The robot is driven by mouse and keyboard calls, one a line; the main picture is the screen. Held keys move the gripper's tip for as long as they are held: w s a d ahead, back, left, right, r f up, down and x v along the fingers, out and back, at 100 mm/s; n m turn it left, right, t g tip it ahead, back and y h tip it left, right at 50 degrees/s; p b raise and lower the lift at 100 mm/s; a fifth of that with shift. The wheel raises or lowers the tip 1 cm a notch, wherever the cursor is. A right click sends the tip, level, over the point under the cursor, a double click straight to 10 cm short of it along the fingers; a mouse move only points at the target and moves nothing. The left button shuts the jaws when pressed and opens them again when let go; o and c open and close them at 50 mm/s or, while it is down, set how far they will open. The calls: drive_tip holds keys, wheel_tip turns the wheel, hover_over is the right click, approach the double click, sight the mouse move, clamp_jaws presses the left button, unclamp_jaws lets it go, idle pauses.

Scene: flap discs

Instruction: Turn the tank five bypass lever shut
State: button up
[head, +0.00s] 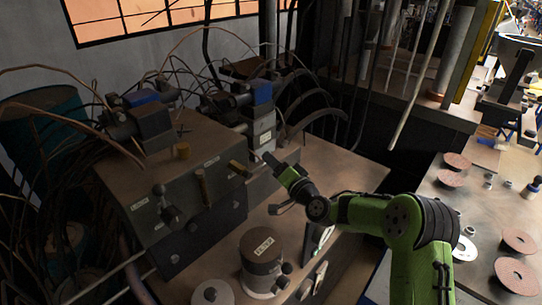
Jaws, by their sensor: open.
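A dark metal tank unit (140,180) with small pale labels stands at the left of the head view. The labels are too small to read, so I cannot tell which lever belongs to tank five. A short brass-coloured lever (239,168) sticks out at the unit's right top edge, and a brown upright handle (202,187) stands on its front edge. My gripper (268,160) is at the end of my green arm, just right of the short lever and apparently apart from it. Its fingers are small and dark, open, with nothing seen between them.
A labelled round canister (262,262) stands on the bench below my arm. Valve blocks with blue tops (262,93) and many loose cables crowd the back. Flap discs (516,241) lie on the bench at right. A slanted pole (420,75) stands behind my arm.

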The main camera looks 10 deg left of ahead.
drive_tip(key=shift+x, duration=1.4)
clamp_jaws()
